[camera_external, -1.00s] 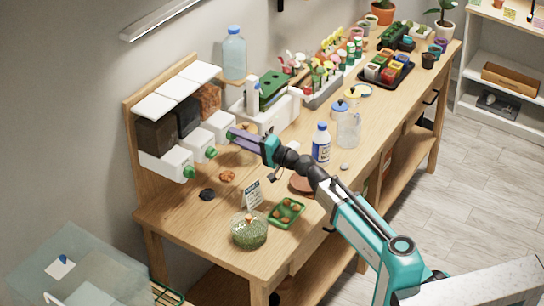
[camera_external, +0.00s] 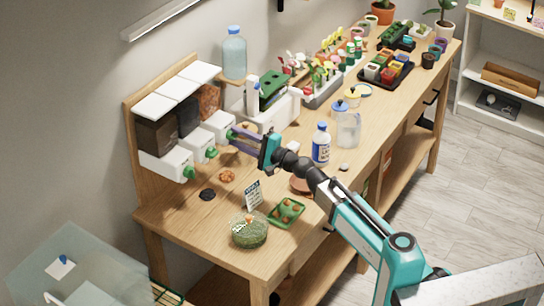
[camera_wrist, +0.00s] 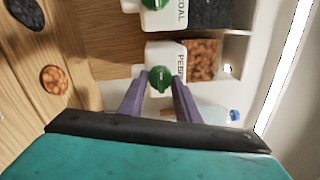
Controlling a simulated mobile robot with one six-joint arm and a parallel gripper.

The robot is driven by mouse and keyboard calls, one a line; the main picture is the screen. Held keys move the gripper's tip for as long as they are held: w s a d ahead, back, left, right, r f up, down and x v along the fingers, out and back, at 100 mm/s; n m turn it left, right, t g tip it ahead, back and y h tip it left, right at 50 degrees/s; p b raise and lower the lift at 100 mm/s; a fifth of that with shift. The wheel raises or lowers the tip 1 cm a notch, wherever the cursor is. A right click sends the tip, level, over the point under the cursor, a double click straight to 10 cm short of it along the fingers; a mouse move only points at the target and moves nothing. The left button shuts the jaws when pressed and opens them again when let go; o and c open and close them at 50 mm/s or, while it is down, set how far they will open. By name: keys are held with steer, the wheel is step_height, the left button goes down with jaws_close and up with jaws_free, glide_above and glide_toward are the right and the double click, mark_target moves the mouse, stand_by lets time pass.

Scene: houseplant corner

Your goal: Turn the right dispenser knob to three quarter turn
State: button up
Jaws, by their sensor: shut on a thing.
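The right dispenser is the white one labelled for pebbles, and its green knob shows between my fingers in the wrist view (camera_wrist: 161,78). In the external view the knob (camera_external: 230,134) is at the front of the dispenser, partly hidden by my fingers. My gripper (camera_wrist: 158,82) is shut on this knob, with one purple finger on each side; it also shows in the external view (camera_external: 235,136). The knob's exact turn angle is hard to read.
The middle dispenser knob (camera_external: 211,153) and left dispenser knob (camera_external: 190,173) are close to the left. A white bottle with a blue label (camera_external: 321,146) and a clear jug (camera_external: 348,130) stand on the bench (camera_external: 185,222).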

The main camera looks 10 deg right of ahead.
steer(key=o, duration=1.1)
steer(key=shift+c, duration=0.2)
steer(key=b+v, duration=0.2)
steer(key=v, duration=0.4)
steer(key=shift+f, duration=0.2)
steer(key=shift+s+d+b, duration=0.15)
steer(key=shift+b, duration=0.3)
steer(key=b+v, duration=0.7)
steer(key=b, duration=0.8)
steer(key=shift+d, duration=0.15)
steer(key=shift+s, duration=0.1)
